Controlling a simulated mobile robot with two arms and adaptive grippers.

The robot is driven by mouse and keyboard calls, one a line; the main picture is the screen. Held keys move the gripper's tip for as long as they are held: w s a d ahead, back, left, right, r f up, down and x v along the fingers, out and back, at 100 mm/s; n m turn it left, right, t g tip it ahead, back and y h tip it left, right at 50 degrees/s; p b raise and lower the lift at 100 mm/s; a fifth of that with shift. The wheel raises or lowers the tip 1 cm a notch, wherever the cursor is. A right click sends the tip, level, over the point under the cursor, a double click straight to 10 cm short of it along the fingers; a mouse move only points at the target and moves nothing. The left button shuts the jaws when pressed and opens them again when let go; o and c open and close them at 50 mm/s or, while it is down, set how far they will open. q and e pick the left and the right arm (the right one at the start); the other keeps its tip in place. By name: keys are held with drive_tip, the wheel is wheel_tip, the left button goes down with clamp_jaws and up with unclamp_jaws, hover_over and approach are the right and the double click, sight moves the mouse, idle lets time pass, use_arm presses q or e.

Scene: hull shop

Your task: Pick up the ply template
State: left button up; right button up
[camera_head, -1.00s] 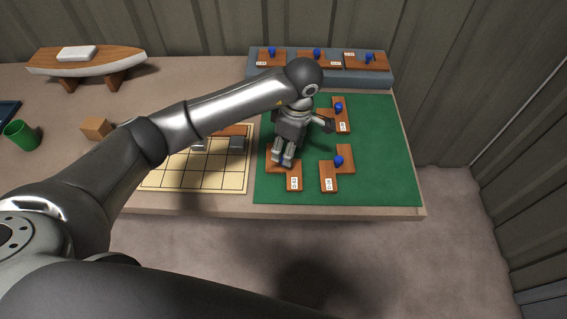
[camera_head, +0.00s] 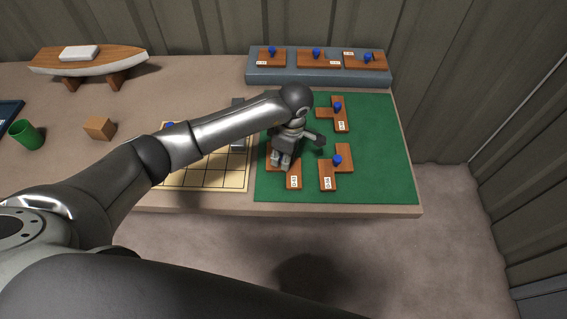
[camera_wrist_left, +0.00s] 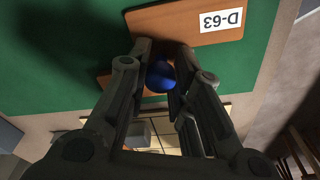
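The ply template (camera_head: 293,172) under my left gripper (camera_head: 280,162) is a brown wooden piece labelled D-63, at the lower left of the green mat (camera_head: 385,150). In the left wrist view the template (camera_wrist_left: 185,20) lies beyond my fingertips (camera_wrist_left: 163,62). Its blue knob (camera_wrist_left: 161,77) is between the two fingers, which sit close against it on both sides. The template looks flat on the mat. In the head view the gripper hides the knob. Two other ply templates with blue knobs lie on the mat, at upper right (camera_head: 339,122) and lower right (camera_head: 328,176). My right gripper is not in view.
A grey rack (camera_head: 320,76) at the back holds three more templates. A gridded board (camera_head: 205,178) lies left of the mat under my left arm. A boat model (camera_head: 88,63), wooden block (camera_head: 100,128) and green cup (camera_head: 26,134) stand at left.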

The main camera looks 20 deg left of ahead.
use_arm(q)
clamp_jaws()
drive_tip(key=shift+r, duration=0.1)
